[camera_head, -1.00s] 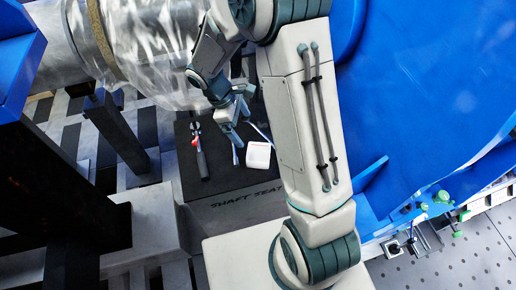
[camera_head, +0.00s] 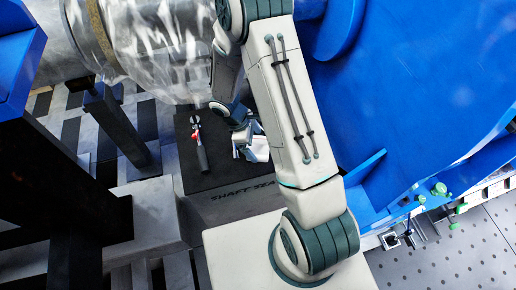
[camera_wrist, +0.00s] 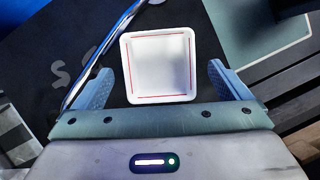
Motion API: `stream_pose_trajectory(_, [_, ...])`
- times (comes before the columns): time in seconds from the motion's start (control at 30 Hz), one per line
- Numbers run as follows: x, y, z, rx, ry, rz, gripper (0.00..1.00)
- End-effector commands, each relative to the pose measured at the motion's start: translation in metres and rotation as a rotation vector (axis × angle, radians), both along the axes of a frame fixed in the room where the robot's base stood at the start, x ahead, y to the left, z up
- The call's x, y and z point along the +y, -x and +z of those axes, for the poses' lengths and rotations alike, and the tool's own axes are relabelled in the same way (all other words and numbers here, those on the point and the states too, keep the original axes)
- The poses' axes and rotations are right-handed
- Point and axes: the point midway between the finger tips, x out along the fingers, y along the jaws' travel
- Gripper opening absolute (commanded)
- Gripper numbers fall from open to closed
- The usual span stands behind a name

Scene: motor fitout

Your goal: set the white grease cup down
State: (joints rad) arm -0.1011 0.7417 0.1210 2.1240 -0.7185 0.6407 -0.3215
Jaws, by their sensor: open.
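The white grease cup (camera_wrist: 160,62) is a square, open-topped white cup with a thin red line inside. In the wrist view it is upright over the dark mat (camera_wrist: 48,50), and its inside looks empty. My gripper (camera_wrist: 161,80) is open, with one blue-grey finger on each side of the cup and a visible gap at both sides. In the head view my gripper (camera_head: 246,146) is low over the mat, and the cup (camera_head: 261,149) is partly hidden by it. I cannot tell whether the cup's base touches the mat.
A dark-handled tool with a red part (camera_head: 199,148) lies on the mat left of my gripper. A shiny metal rod (camera_wrist: 100,55) runs close to the cup's left side. A large blue casing (camera_head: 430,80) fills the right. A plastic-wrapped shaft (camera_head: 150,45) is at upper left.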

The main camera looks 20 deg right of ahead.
Motion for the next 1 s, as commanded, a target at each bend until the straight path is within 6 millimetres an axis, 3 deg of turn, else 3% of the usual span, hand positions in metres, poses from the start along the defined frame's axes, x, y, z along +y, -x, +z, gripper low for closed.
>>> stream_pose_trajectory(0.13, [-0.006, 0.002, -0.014, 0.000, 0.001, -0.001, 0.96])
stream_pose_trajectory(0.4, [-0.007, 0.002, -0.017, -0.001, 0.000, -0.001, 0.96])
stream_pose_trajectory(0.6, [-0.007, 0.002, -0.016, -0.001, 0.000, -0.001, 0.48])
stream_pose_trajectory(1.0, [-0.007, 0.002, -0.013, -0.003, 0.000, -0.002, 0.44])
